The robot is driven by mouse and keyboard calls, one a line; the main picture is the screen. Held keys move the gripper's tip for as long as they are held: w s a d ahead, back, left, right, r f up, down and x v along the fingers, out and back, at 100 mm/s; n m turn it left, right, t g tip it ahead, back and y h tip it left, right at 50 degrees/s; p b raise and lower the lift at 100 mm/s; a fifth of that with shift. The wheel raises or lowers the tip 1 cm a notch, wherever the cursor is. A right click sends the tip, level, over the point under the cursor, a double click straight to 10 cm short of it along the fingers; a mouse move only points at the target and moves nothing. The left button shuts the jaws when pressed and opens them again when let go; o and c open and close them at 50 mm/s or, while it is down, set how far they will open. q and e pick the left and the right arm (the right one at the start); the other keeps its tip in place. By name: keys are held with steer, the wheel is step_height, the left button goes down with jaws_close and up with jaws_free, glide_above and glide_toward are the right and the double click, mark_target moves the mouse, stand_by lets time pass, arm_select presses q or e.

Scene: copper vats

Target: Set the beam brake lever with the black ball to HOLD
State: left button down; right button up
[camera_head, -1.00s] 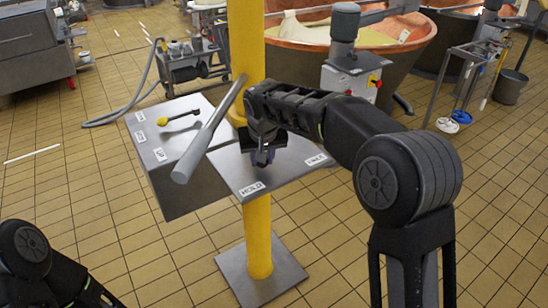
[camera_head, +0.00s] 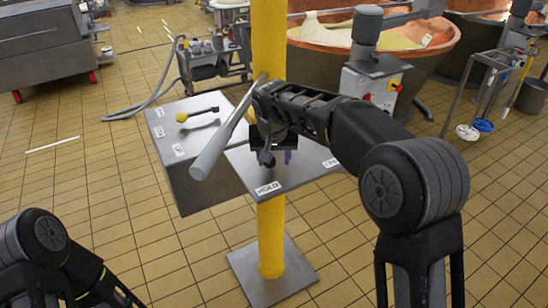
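The brake's steel plate (camera_head: 300,172) is fixed to the yellow post, with a HOLD label (camera_head: 268,188) at its front left and another label (camera_head: 331,162) at its right, partly behind my arm. My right gripper (camera_head: 270,150) is over the plate, behind the HOLD label, pointing down. Dark parts overlap there, so I cannot make out the black ball or lever for certain, nor whether the fingers are open or shut on it. My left arm shows at the bottom left; its gripper is out of view.
A thick grey bar (camera_head: 225,135) slants up just left of my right gripper. A grey box (camera_head: 205,185) beside the plate carries a yellow-knobbed lever (camera_head: 182,117). The yellow post (camera_head: 271,235) stands on a floor plate. Copper vats (camera_head: 430,50) are behind; tiled floor lies open at left.

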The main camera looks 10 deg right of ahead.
steer(key=b+v, duration=0.1)
steer(key=v, duration=0.7)
steer(key=shift+f, duration=0.1)
stand_by(0.4)
